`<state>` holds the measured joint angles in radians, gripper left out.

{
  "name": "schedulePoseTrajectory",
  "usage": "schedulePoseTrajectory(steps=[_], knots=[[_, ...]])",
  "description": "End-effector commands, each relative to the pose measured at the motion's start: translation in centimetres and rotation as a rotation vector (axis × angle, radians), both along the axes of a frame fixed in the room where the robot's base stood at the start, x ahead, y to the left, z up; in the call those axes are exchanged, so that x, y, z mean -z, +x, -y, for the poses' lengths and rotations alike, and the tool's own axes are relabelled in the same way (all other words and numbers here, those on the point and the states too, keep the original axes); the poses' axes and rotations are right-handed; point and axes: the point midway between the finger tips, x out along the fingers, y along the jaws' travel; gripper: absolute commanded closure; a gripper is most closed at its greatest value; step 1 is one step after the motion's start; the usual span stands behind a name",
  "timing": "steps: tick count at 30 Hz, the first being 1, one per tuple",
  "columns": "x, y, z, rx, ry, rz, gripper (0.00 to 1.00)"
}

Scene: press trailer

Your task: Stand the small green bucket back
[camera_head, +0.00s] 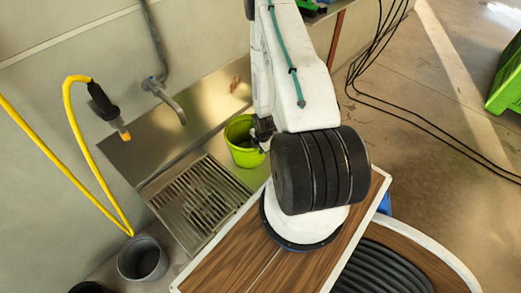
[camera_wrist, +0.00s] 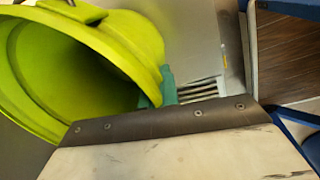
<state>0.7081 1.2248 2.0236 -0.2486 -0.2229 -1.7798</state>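The small green bucket (camera_head: 240,152) is beside the metal sink in the head view, with its open mouth visible. In the wrist view the bucket (camera_wrist: 150,42) is very close and fills the upper left, its mouth facing lower left. My gripper (camera_head: 263,133) is at the bucket's right rim in the head view, partly hidden by my arm. A small teal piece (camera_wrist: 168,86) touches or overlaps the bucket's edge in the wrist view. I cannot tell whether the fingers are closed on the rim.
A metal basin with a drain grate (camera_head: 203,200) lies left of the bucket, below a tap (camera_head: 165,98). A yellow hose (camera_head: 85,140) hangs at the left above a dark bucket (camera_head: 142,259). Black cables (camera_head: 375,50) cross the floor. A green crate (camera_head: 508,78) stands far right.

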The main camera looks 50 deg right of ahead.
Motion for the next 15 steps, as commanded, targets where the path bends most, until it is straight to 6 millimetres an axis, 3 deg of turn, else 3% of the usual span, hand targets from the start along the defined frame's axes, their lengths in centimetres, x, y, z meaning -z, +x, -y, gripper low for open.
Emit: schedulePoseTrajectory(steps=[11, 13, 15], knots=[[0.53, 0.04, 0.06, 0.0, -0.001, 0.002, 1.0], [0.48, 0.02, 0.06, 0.0, -0.001, 0.001, 0.78], [0.47, 0.02, 0.06, 0.0, -0.001, 0.001, 0.76]])
